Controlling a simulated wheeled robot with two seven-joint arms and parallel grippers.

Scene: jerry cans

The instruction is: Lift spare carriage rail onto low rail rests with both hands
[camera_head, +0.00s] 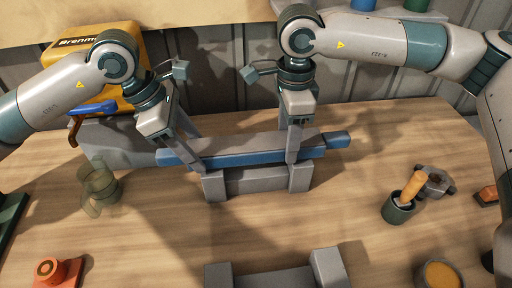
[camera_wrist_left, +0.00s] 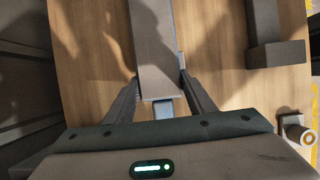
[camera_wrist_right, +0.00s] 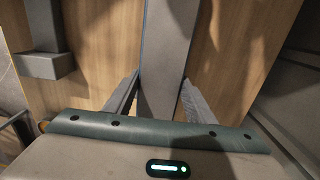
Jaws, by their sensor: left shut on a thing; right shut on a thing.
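The carriage rail (camera_head: 240,152) is a long bar with a grey top, a blue front side and blue ends. My left gripper (camera_head: 192,150) is shut on its left part and my right gripper (camera_head: 293,152) on its right part. The rail lies nearly level, its right end slightly higher in the head view. A grey rest with two end posts (camera_head: 255,183) stands just in front of and below it; I cannot tell whether they touch. A second grey rest (camera_head: 274,279) stands at the near edge. The rail also runs between the fingers in the left wrist view (camera_wrist_left: 155,45) and right wrist view (camera_wrist_right: 168,60).
A grey block (camera_head: 115,145) and a yellow case (camera_head: 90,60) stand behind left. A clear jug (camera_head: 98,190) and a red-orange part (camera_head: 57,271) are at left. A cup with an orange-handled tool (camera_head: 398,210) is at right. Bare table lies between the rests.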

